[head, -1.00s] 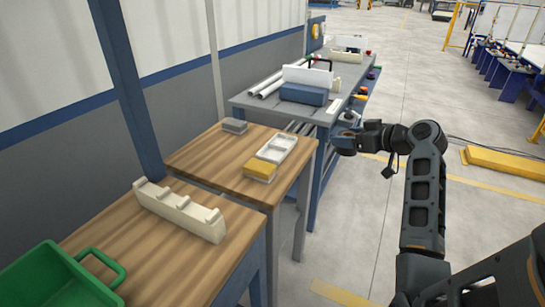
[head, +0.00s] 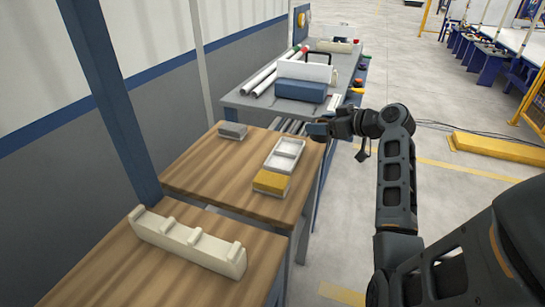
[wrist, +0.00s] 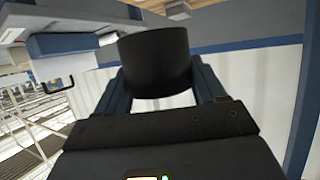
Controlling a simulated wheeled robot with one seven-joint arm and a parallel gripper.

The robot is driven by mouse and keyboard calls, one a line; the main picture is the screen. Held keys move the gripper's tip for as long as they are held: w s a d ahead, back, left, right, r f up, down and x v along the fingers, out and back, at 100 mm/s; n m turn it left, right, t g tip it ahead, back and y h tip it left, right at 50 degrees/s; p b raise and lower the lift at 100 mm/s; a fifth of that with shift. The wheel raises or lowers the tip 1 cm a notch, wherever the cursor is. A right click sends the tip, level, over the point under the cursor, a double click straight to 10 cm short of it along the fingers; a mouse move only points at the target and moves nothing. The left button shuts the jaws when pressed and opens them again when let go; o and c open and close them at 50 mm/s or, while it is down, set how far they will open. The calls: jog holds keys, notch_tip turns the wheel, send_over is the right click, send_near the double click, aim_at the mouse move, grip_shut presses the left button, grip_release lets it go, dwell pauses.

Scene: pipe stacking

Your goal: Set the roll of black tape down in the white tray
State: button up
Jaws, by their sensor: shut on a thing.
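My gripper (head: 320,130) is at the end of my arm, just right of the far right corner of the middle wooden table. In the wrist view my gripper (wrist: 160,88) is shut on the roll of black tape (wrist: 155,60), a dark cylinder between its two fingers. The roll is too small to make out in the head view. The white tray (head: 286,147) lies on the middle wooden table, near its right edge, to the left of my gripper. Its visible compartments look empty.
A yellow-topped box (head: 271,182) touches the near end of the tray. A grey box (head: 233,130) sits at the table's (head: 215,170) far left. A cream notched rack (head: 190,242) lies on the nearer table. A workbench (head: 250,103) with pipes and a blue box (head: 301,90) stands behind.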

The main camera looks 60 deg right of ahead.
jog(key=w+a+f, duration=0.1)
jog(key=w+f, duration=0.1)
jog(key=w, duration=0.1)
jog(key=w+a+f+p, duration=0.1)
jog(key=w+f, duration=0.1)
jog(key=w, duration=0.2)
jog(key=w+a+f+p, duration=0.1)
jog(key=w+f, duration=0.1)
jog(key=w, duration=0.1)
jog(key=shift+w+a+f, duration=0.3)
jog(key=shift+a, duration=0.05)
jog(key=shift+w+f, duration=0.1)
jog(key=shift+f, duration=2)
jog(key=shift+f, duration=0.2)
jog(key=o, duration=1.1)
jog(key=shift+r, duration=0.15)
jog(key=shift+r, duration=0.2)
jog(key=b+v, duration=0.1)
jog(key=v, duration=1.1)
jog(key=shift+a, duration=0.1)
